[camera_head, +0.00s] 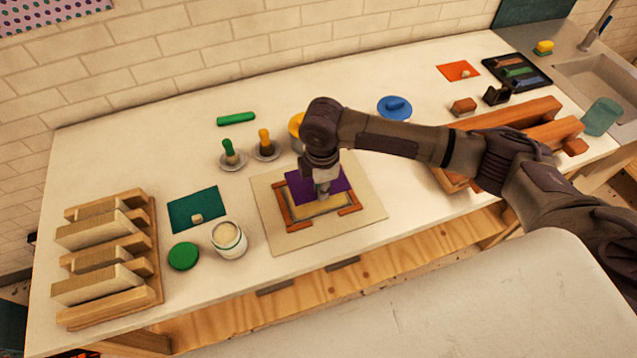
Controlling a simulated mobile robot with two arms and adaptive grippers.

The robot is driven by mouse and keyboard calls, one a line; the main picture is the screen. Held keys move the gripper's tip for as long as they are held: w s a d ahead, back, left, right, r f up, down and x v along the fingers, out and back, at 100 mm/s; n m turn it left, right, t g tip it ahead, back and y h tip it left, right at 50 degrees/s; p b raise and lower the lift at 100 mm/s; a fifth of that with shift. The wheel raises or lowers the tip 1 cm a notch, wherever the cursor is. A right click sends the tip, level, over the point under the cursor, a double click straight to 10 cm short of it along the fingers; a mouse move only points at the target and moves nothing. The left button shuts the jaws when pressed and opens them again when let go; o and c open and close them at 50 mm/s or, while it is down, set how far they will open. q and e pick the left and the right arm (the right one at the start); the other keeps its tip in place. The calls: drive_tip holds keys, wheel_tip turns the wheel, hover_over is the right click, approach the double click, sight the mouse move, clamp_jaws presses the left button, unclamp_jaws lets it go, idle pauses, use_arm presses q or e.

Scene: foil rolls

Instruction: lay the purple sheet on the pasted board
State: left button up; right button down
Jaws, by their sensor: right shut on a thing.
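The purple sheet (302,188) is at the middle of the table, under my right gripper (322,190). My right gripper points down and is shut on the sheet. The sheet covers the back part of the pasted board (320,209), whose pale front strip shows. I cannot tell whether the sheet touches the board. Reddish wooden corner guides (298,226) frame the board on a beige mat (272,235). The fingertips are small and partly hidden. My left gripper is not in view.
An open jar (229,242), green lid (183,256) and wooden rack (150,285) stand left. Stamps or brushes (230,154) on saucers and a green roll (236,118) lie behind. Wooden blocks (515,115) lie right, near my forearm. The table's front edge is close to the mat.

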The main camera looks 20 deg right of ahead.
sight(320, 208)
drive_tip(key=shift+f+b, duration=0.35)
drive_tip(key=shift+f, duration=0.1)
drive_tip(key=f+b, duration=0.2)
drive_tip(key=b, duration=0.1)
drive_tip(key=shift+a+f, duration=0.2)
drive_tip(key=shift+f, duration=0.45)
drive_tip(key=shift+f+b, duration=0.5)
drive_tip(key=shift+f, duration=0.3)
use_arm(q)
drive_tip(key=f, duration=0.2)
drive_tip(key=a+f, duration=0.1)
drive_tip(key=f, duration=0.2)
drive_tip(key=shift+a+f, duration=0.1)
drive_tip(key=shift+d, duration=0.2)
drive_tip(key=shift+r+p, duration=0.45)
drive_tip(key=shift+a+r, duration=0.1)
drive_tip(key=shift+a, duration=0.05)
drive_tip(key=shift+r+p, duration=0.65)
drive_tip(key=shift+p, duration=0.15)
use_arm(e)
drive_tip(key=shift+d+f, duration=0.1)
drive_tip(key=shift+f, duration=0.05)
